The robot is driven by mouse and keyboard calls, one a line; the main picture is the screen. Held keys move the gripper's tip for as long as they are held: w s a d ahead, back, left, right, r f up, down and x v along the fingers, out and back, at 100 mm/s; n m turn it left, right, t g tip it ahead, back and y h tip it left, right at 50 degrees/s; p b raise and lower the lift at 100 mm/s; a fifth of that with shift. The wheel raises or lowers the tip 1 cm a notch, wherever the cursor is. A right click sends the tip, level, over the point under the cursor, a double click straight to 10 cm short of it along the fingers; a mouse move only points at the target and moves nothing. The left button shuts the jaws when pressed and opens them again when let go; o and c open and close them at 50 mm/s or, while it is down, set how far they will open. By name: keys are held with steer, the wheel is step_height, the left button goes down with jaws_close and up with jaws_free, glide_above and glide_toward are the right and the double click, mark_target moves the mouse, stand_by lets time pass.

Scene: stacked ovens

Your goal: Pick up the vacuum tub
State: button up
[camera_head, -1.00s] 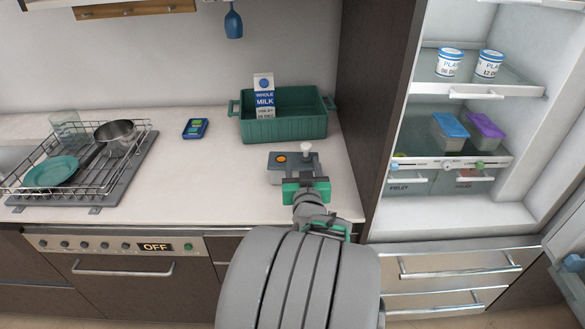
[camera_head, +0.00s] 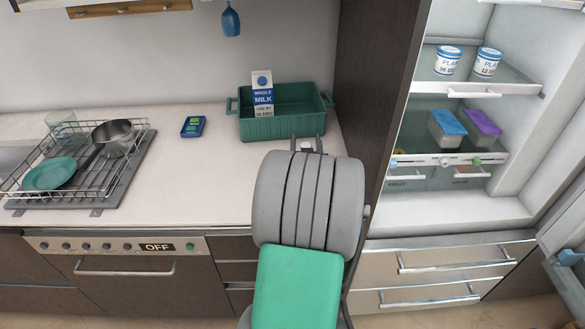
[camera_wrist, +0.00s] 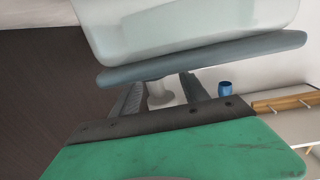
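The vacuum tub (camera_wrist: 190,30) shows large in the wrist view, with a pale translucent body, a blue-grey lid (camera_wrist: 210,58) and a whitish knob (camera_wrist: 160,90) on the lid. My gripper (camera_wrist: 161,95) has its two dark fingers apart, one on each side of the knob, with gaps visible. In the head view the fingertips of my gripper (camera_head: 307,144) and the knob (camera_head: 306,146) show just above my arm. My arm hides the tub's body there, so I cannot tell what it rests on.
A green crate (camera_head: 270,130) with a milk carton (camera_head: 263,98) stands just behind the fingers. A blue device (camera_head: 194,126) and a dish rack (camera_head: 120,165) are on the counter to the left. A dark cabinet side (camera_head: 370,100) and an open fridge (camera_head: 480,205) are at right.

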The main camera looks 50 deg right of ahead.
jaws_close()
stand_by(0.3)
stand_by(0.9)
